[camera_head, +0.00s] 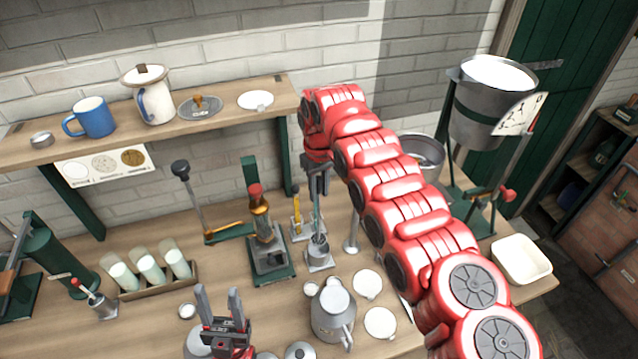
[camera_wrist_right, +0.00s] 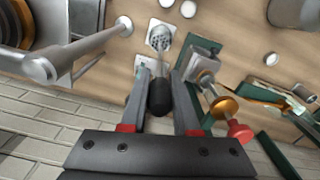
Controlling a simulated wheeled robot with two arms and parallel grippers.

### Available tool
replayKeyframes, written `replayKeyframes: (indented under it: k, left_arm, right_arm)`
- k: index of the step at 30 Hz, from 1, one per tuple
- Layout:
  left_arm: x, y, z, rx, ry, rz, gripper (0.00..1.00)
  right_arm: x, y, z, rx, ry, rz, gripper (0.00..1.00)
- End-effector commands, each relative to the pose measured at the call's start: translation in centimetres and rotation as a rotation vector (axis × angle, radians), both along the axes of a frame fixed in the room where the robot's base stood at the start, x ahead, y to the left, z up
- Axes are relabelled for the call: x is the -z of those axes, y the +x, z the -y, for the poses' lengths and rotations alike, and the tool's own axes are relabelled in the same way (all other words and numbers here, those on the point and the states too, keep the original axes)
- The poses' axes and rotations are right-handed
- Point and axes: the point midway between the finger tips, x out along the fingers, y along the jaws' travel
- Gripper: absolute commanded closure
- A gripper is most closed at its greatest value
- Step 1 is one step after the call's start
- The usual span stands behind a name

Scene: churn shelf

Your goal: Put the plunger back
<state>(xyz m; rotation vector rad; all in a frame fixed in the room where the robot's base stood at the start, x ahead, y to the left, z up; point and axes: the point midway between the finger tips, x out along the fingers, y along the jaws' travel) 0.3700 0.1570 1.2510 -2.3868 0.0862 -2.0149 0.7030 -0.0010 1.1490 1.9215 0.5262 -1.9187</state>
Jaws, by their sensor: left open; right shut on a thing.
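The plunger has a dark handle (camera_wrist_right: 160,97) and a thin rod (camera_head: 317,212) that runs down to a small metal cup (camera_head: 318,245) on a pale square base. My right gripper (camera_head: 317,180) is shut on the handle above the cup. In the right wrist view my right gripper (camera_wrist_right: 160,80) has a finger on each side of the handle, and a perforated round end (camera_wrist_right: 160,38) shows at the rod's far end. I cannot tell how deep this end sits in the cup. My left gripper (camera_head: 219,293) is open and empty over the front of the bench.
A green-based press (camera_head: 268,250) stands left of the cup. A silver jug (camera_head: 332,312) and white discs (camera_head: 380,323) lie in front. A rack of tubes (camera_head: 150,280) is at left. A shelf (camera_head: 215,115) holds mugs above. My right arm covers the right middle.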

Motion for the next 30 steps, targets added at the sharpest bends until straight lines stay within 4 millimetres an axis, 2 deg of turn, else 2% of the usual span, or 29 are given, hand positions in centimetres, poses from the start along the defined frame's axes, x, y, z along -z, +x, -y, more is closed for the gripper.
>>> replayKeyframes:
  k: [5, 9, 30]
  left_arm:
    - [-0.2, 0.0, 0.0, 0.000, 0.000, 0.000, 0.50]
    - [0.9, 0.0, 0.0, 0.000, 0.000, 0.000, 0.50]
    - [5.0, 0.0, 0.0, 0.000, 0.000, 0.000, 0.50]
  right_arm:
    - [1.7, -0.2, 0.0, 0.000, -0.001, -0.006, 1.00]
    - [3.3, -0.1, 0.0, -0.001, -0.001, -0.004, 1.00]
    - [9.1, 0.0, 0.0, -0.001, -0.001, -0.001, 1.00]
